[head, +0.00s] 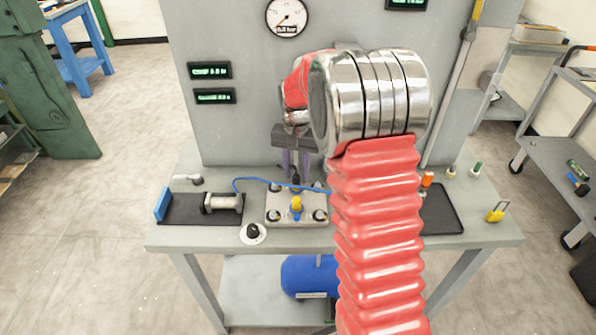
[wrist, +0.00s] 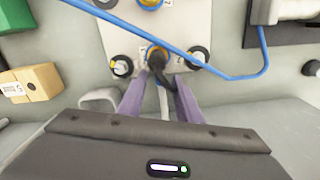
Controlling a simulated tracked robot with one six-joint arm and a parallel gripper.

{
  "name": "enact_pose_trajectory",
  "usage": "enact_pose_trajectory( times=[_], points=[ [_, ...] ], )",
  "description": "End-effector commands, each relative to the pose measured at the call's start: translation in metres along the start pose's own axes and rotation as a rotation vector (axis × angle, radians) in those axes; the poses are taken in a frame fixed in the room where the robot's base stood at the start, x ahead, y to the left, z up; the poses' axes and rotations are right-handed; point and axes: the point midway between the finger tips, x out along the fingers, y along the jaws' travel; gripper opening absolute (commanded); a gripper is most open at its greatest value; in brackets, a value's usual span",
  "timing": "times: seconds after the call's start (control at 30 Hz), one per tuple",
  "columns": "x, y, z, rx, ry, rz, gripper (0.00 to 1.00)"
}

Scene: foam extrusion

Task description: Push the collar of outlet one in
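The grey manifold plate (head: 282,213) lies on the bench and carries several outlets with dark collars and a yellow knob (head: 297,204). In the wrist view the plate (wrist: 185,20) shows two dark collars, one at the left (wrist: 121,66) and one at the right (wrist: 198,57). Between them is an outlet with an orange and blue ring (wrist: 157,50) and a black fitting on it. Its number is too small to read. My gripper (wrist: 160,88) points down there, its purple fingers apart on either side of the black fitting. In the head view my gripper (head: 296,172) partly hides this outlet.
A blue hose (head: 262,184) crosses over the plate and passes close to the fingertips. A metal cylinder (head: 222,203) lies on a black mat at the left. A black knob (head: 253,232) stands in front.

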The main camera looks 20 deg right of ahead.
Motion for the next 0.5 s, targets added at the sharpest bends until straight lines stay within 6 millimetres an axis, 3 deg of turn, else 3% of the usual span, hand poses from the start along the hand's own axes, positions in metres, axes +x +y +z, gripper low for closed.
enact_pose_trajectory(
  times=[0.27, 0.5],
  points=[
    [-0.005, 0.000, 0.000, 0.000, 0.000, -0.001, 0.32],
    [-0.035, -0.001, -0.001, 0.000, 0.003, -0.002, 0.32]
  ],
)
